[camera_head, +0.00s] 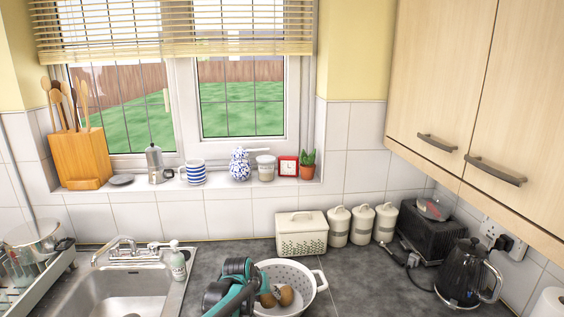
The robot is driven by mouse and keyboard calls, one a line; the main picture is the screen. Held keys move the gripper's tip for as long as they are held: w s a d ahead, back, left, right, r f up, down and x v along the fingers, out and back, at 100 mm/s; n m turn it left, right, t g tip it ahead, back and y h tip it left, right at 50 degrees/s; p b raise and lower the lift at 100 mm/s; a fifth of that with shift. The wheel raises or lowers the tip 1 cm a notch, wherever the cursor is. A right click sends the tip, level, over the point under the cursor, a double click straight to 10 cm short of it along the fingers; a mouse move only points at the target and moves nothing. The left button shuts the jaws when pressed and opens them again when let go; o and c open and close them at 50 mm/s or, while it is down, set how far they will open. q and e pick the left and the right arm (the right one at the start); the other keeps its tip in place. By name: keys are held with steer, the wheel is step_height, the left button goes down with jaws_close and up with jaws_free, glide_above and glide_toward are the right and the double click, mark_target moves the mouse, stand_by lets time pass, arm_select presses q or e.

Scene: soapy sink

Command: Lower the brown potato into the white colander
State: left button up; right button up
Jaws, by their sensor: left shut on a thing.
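The white colander (300,272) stands on the grey counter at the bottom middle, with its round holes and a side handle showing. Two brown round things that look like potatoes show within its rim: one brown potato (267,299) beside my gripper and another brown one (286,296) to its right. My teal and black left gripper (262,288) reaches over the colander's left side and is shut on the brown potato nearest it. Its fingers partly hide that potato and the colander's left rim. I cannot tell whether the held potato touches the colander's bottom. My right gripper is not in view.
A cream bread bin (302,235) and several lidded canisters (339,227) stand behind the colander. The metal sink (130,292) and a soap bottle (178,262) are to the left. A black kettle (466,275) and toaster (428,233) stand right. Counter between colander and kettle is mostly clear.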

arm_select(q)
steer(key=shift+f+b, duration=0.75)
steer(key=shift+f, duration=0.35)
stand_by(0.3)
steer(key=o, duration=1.3)
steer(key=shift+o, duration=0.2)
